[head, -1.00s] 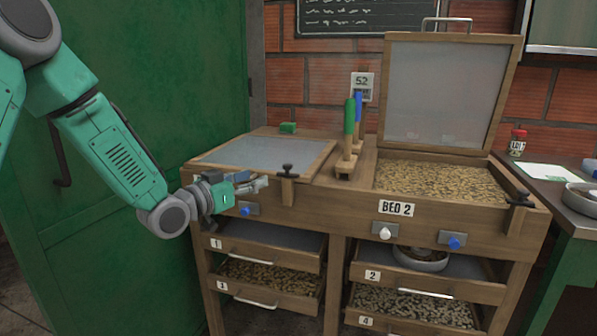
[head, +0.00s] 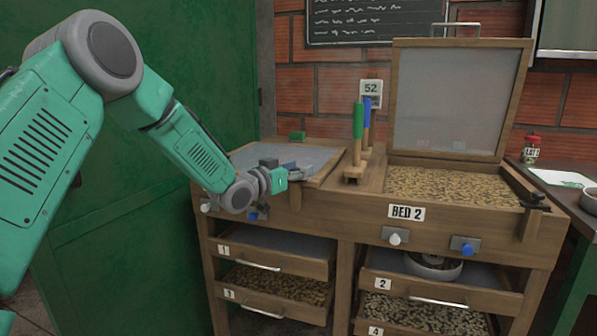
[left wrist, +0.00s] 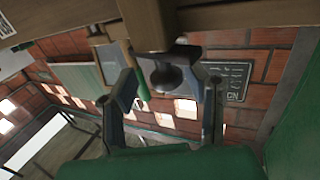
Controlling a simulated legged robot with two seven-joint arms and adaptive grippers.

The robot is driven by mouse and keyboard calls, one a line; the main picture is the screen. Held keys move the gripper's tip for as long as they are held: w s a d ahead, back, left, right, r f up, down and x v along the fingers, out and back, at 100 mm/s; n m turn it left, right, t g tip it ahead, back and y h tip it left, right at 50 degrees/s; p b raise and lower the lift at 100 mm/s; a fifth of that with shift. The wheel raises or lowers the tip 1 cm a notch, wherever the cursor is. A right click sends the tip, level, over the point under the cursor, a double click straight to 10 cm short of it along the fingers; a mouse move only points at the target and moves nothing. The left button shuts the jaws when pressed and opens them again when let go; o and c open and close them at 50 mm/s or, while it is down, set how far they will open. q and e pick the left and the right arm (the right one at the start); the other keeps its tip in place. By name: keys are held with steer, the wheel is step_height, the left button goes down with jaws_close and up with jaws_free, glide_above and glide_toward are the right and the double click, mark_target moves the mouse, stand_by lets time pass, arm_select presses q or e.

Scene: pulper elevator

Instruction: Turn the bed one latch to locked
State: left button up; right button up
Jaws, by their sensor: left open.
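The bed one latch is a dark knob on a wooden block; in the left wrist view its knob (left wrist: 172,70) shows between my two fingers. I cannot tell whether they touch it. In the head view my left gripper (head: 288,167) is at the front right edge of bed one and hides the knob; the wooden block (head: 295,194) shows below it. The gripper is open. The bed one lid (head: 325,157) lies flat, shut. My right gripper is not in view.
Bed two (head: 440,185) is open, with its lid (head: 460,95) upright and beans inside. Green (head: 358,121) and blue (head: 367,108) handled tools stand between the beds. A bed two latch (head: 536,200) is at the far right. Drawers hang below.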

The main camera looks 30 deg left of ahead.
arm_select(q)
steer(key=shift+a, duration=0.2)
steer(key=shift+a+f, duration=0.2)
steer(key=shift+a, duration=0.2)
jaws_close()
steer(key=shift+d, duration=0.1)
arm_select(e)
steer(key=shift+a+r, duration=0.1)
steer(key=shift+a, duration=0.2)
